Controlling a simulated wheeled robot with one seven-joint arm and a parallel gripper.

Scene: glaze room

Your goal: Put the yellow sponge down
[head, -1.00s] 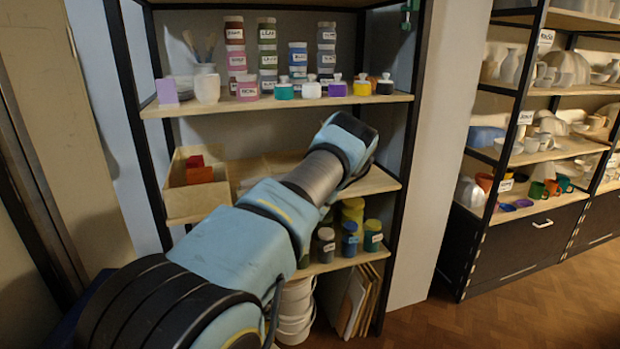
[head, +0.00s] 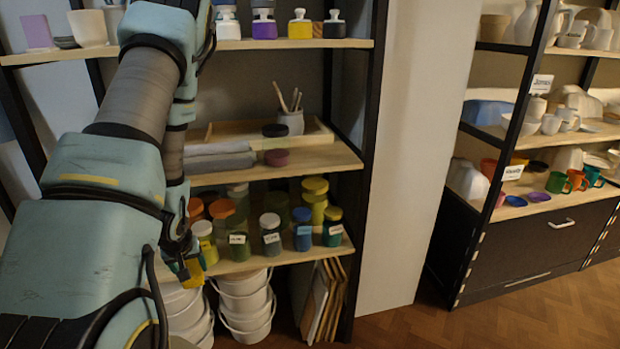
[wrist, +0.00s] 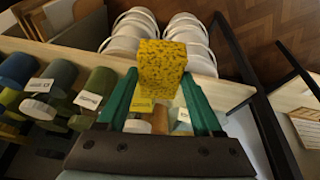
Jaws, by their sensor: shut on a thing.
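The yellow sponge (wrist: 162,68) is a speckled block between the green fingers of my gripper (wrist: 160,86) in the wrist view. The fingers are shut on its sides. In the head view the sponge (head: 193,271) is a small yellow patch at the tip of my gripper (head: 184,262), beside the front left of the lower jar shelf (head: 262,262). My arm hides the left part of the shelves. I cannot tell whether the sponge touches the shelf.
Several lidded jars (head: 270,235) crowd the lower shelf. White buckets (head: 245,305) and leaning boards (head: 322,300) stand below. The middle shelf (head: 325,160) holds a tray (head: 225,132), a brush pot (head: 290,122) and grey folded material (head: 215,157), with bare wood at its front right.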

